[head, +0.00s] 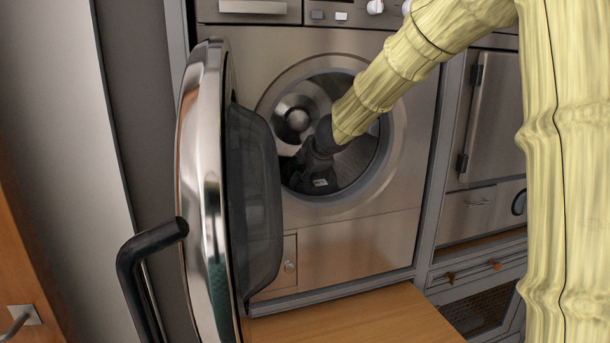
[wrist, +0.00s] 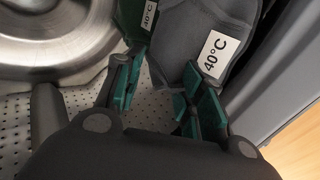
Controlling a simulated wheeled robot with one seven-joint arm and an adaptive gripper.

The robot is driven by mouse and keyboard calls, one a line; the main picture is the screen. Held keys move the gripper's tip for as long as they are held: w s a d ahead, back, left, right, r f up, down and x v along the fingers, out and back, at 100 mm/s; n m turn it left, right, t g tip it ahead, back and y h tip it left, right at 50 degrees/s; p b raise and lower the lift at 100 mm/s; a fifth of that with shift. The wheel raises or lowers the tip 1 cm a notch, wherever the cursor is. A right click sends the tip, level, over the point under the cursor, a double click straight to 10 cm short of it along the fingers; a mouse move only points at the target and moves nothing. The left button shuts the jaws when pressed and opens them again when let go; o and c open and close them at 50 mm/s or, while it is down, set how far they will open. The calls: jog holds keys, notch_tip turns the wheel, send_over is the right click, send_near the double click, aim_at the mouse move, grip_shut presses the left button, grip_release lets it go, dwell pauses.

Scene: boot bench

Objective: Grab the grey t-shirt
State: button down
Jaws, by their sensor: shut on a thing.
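In the head view my gripper (head: 313,168) is inside the round opening of the washing machine (head: 345,240), low in the drum. The t-shirt cannot be told apart from the dark gripper there. How much cloth is between the fingers is partly hidden.
The washing machine door (head: 205,200) stands open at the left, with a dark handle (head: 145,250) jutting out. The perforated drum wall (wrist: 75,115) is close around my gripper. A wooden surface (head: 350,318) lies below the machine. Metal cabinets (head: 497,120) stand at the right.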

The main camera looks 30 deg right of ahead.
notch_tip(320, 180, up, 6)
jog(key=s+p, duration=0.2)
jog(key=s+a+r+g+p, duration=0.1)
jog(key=s+a+p, duration=0.1)
jog(key=s+p, duration=0.5)
jog(key=s+a+r+g+p, duration=0.1)
jog(key=s+a+g+p, duration=0.1)
jog(key=s+p, duration=0.6)
jog(key=s, duration=0.5)
jog(key=shift+y, duration=0.3)
dwell(0.8)
jog(key=shift+s+p, duration=0.15)
jog(key=shift+p, duration=0.4)
